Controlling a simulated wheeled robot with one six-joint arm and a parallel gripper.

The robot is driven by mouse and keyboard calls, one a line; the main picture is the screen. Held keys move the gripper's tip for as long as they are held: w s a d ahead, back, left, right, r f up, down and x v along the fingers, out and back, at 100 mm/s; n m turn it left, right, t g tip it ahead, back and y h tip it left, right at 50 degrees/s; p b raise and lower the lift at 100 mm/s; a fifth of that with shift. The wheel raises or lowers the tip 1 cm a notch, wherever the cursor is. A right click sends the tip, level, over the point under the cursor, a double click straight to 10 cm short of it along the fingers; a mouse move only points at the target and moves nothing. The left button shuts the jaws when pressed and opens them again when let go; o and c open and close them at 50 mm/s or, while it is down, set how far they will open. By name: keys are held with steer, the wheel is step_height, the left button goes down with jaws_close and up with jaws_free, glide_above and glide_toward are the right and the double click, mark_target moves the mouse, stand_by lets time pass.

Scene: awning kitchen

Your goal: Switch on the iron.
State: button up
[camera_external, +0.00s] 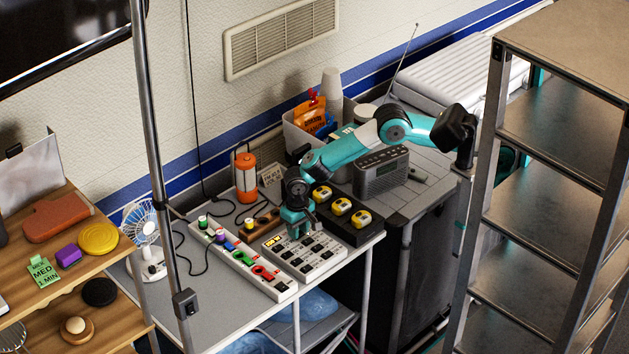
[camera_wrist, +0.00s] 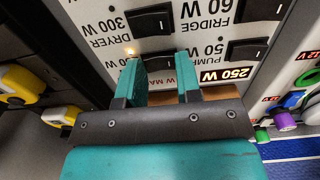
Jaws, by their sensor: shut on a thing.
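The white switch panel (camera_external: 322,262) with black rocker switches lies on the counter. In the wrist view its labels are upside down: dryer 300 W by one switch (camera_wrist: 150,20), fridge 60 W, and pump 50 W by another (camera_wrist: 245,52). My gripper (camera_external: 297,233) is down at the panel. Its fingers (camera_wrist: 160,68) stand on either side of a black switch (camera_wrist: 160,57) and are shut on it. That switch's label is mostly hidden by a finger. A small light (camera_wrist: 130,51) glows beside it. I see no label reading iron.
A long white strip with coloured plugs (camera_external: 262,271) lies left of the panel. An orange lantern (camera_external: 246,178), a grey radio (camera_external: 380,175) and a fan (camera_external: 142,225) stand nearby. A metal pole (camera_external: 160,180) rises in front.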

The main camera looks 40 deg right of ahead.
steer(key=o, duration=0.6)
steer(key=shift+o, duration=0.2)
step_height(320, 180, up, 18)
steer(key=b, duration=0.1)
steer(key=shift+f, duration=0.25)
steer(key=s+d+r+n+y, duration=0.15)
steer(key=d+r, duration=0.25)
steer(key=d, duration=0.6)
steer(key=d+r+n, duration=0.2)
steer(key=d+r, duration=0.2)
steer(key=d, duration=0.7)
steer(key=s+d+f+n+y, duration=0.2)
steer(key=s+d+n, duration=0.1)
steer(key=s+d, duration=0.9)
steer(key=s, duration=0.4)
steer(key=shift+s+n+y+p, duration=0.15)
steer(key=shift+n+y+p, duration=0.2)
